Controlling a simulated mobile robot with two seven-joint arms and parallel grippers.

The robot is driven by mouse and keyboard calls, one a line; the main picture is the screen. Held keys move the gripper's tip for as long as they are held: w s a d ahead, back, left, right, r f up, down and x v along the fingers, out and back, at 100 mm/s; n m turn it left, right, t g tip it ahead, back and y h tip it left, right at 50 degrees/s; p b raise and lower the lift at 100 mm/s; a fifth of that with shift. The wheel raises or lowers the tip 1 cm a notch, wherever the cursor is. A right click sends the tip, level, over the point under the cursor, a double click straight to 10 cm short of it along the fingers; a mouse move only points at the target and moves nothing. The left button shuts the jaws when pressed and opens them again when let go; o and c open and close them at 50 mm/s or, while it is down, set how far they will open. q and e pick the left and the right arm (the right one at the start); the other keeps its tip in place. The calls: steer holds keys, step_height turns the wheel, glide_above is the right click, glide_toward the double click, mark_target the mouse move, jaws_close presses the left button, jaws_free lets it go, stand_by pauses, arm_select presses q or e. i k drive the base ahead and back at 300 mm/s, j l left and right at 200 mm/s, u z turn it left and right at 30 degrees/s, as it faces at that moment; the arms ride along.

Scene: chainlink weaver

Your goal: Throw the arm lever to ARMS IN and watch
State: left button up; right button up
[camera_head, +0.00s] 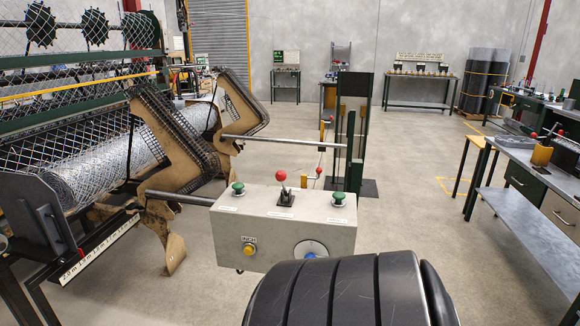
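A grey control box (228,232) stands in the middle of the view. A short lever with a red knob (281,176) rises from a black base on its top, close to upright. Green buttons sit left (238,188) and right (339,197) of the lever. The small labels are too small to read, so I cannot tell whether this is the arm lever. Two large brown curved arms (172,138) stand at the wire mesh roll (92,178) on the left. Neither of my grippers is in view.
Behind are more red-knobbed levers (318,172) and a dark green post (350,150). A black ribbed shape covers the bottom centre. A workbench (530,225) stands right; open floor lies between.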

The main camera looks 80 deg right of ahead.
mark_target(280, 176)
steer(key=z, duration=2.4)
steer(key=l, duration=0.1)
